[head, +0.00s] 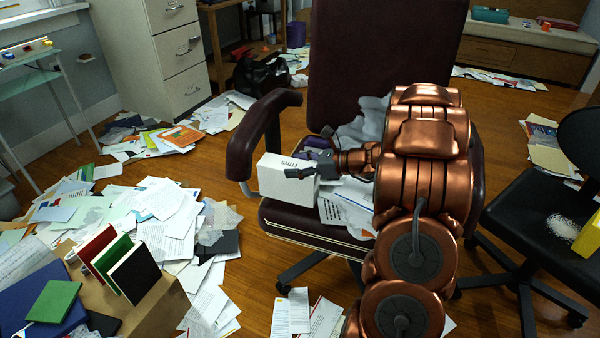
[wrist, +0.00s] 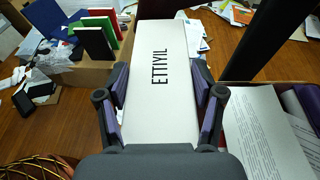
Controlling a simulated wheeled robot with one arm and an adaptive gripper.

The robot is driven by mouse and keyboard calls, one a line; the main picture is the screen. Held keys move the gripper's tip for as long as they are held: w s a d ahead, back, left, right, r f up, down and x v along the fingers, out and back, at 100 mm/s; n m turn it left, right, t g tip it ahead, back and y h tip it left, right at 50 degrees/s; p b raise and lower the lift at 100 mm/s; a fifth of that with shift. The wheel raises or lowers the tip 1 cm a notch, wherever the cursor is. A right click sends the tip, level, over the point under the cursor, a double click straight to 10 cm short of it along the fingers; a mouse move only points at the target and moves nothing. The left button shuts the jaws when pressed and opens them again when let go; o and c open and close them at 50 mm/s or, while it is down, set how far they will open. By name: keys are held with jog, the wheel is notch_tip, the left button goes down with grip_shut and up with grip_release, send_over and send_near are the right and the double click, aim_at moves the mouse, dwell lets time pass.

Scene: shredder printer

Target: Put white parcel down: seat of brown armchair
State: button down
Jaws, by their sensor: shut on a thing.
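The white parcel (head: 287,178) is a box with dark lettering on top. My gripper (head: 312,172) is shut on it, and in the wrist view the parcel (wrist: 162,85) sits between the two purple-padded fingers (wrist: 160,105). The brown armchair (head: 300,228) is a dark maroon-brown chair on a wheeled base. The parcel is over the left part of its seat, beside the left armrest (head: 262,130). I cannot tell whether the parcel touches the seat.
Papers (head: 345,205) and crumpled sheets lie on the seat. A cardboard box (head: 160,305) with books stands at the lower left, among papers scattered over the floor. A black chair (head: 545,225) with a yellow object stands on the right. A white drawer cabinet (head: 165,60) is at the back.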

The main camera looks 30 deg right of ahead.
jog(key=shift+w+d+f, duration=0.1)
jog(key=shift+w+d, duration=0.25)
jog(key=shift+d, duration=0.2)
jog(key=shift+w+d+f, duration=0.1)
jog(key=shift+w+d, duration=0.2)
jog(key=shift+d, duration=0.25)
jog(key=shift+f+b, duration=0.9)
jog(key=shift+f, duration=0.75)
jog(key=shift+a+f, duration=0.1)
jog(key=shift+f, duration=0.5)
jog(key=shift+c, duration=0.8)
grip_release()
jog(key=shift+r, duration=0.1)
